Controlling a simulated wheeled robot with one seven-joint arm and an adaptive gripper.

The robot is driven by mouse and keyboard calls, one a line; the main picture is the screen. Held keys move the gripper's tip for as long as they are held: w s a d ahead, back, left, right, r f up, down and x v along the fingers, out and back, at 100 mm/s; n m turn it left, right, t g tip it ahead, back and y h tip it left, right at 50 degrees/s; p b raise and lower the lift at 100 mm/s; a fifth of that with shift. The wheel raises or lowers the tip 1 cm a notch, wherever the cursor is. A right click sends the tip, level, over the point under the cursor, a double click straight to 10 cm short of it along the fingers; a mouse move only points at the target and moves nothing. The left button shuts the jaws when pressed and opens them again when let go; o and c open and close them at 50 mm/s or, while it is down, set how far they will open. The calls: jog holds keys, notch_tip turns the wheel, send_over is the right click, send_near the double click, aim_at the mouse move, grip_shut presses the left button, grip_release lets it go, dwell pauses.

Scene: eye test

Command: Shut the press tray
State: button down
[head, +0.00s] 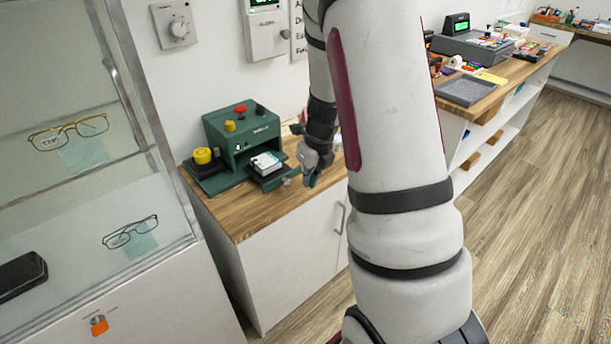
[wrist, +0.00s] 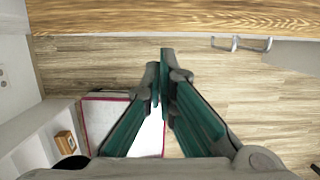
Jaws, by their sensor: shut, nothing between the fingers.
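A green press (head: 243,135) stands on the wooden counter in the head view, with a red knob and a yellow knob on top. Its dark tray (head: 270,179) sticks out at the front, with a white, printed item (head: 265,163) lying on it. My gripper (head: 309,183) is to the right of the tray, pointing down near the counter's front edge, and looks apart from the tray. In the wrist view its teal fingers (wrist: 160,75) come together at the tips with nothing between them. The press and tray do not show in the wrist view.
A yellow knob on a dark base (head: 203,156) stands left of the press. The counter top (head: 240,222) is bare in front. A glass display case (head: 95,180) with spectacles is at the left. A cabinet handle (head: 340,218) sits below the counter edge.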

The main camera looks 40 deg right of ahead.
aim_at(269, 164)
jog(key=shift+w+a+f, duration=0.1)
jog(key=shift+w+f, duration=1.35)
jog(key=shift+f, duration=0.25)
jog(key=shift+w+a+f, duration=0.1)
jog(key=shift+w+f, duration=1.3)
jog(key=shift+f, duration=0.25)
jog(key=w+b, duration=0.2)
jog(key=w, duration=0.4)
jog(key=w+b, duration=0.2)
jog(key=w, duration=0.4)
jog(key=shift+w+a+f+b, duration=0.15)
jog(key=shift+b, duration=0.25)
jog(key=shift+w+r, duration=0.25)
jog(key=shift+w, duration=0.25)
